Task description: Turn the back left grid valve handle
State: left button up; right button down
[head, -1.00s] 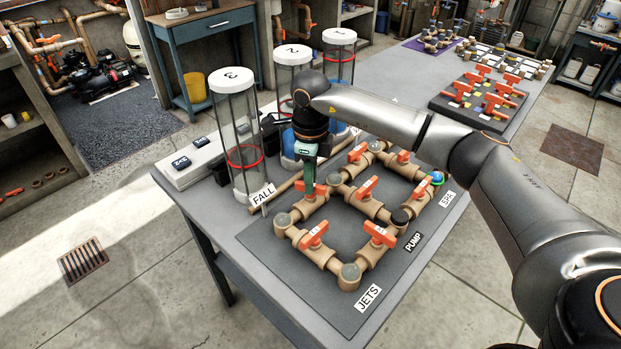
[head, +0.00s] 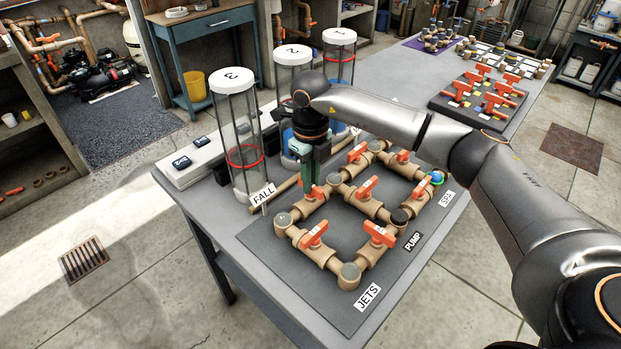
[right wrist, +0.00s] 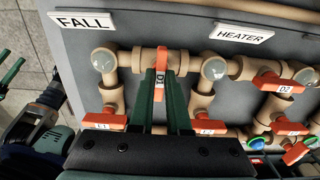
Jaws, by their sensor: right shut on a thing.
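The back left valve handle, an orange lever labelled D1 (right wrist: 160,78), sits on the tan pipe behind FALL's corner of the grid in the right wrist view. It lies across its pipe. My right gripper (right wrist: 160,98) has its green fingers on both sides of this handle and is shut on it. In the head view my right gripper (head: 308,186) points down at the back left of the grid and hides most of that handle. Part of my left gripper (right wrist: 13,72) shows at the left edge of the right wrist view; its finger state is unclear.
Nearby orange handles L1 (right wrist: 104,121) and L2 (right wrist: 209,127) stand close in front. Tall clear tube 3 (head: 238,130) and tube 2 (head: 291,88) stand just behind the grid. The FALL sign (head: 263,195) is left of my gripper. The board's front is clear.

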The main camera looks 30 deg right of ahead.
jog(key=c, duration=0.9)
grip_release()
jog(key=shift+r, duration=0.1)
notch_tip(320, 180, up, 12)
jog(key=shift+r+b, duration=0.2)
jog(key=shift+b, duration=0.3)
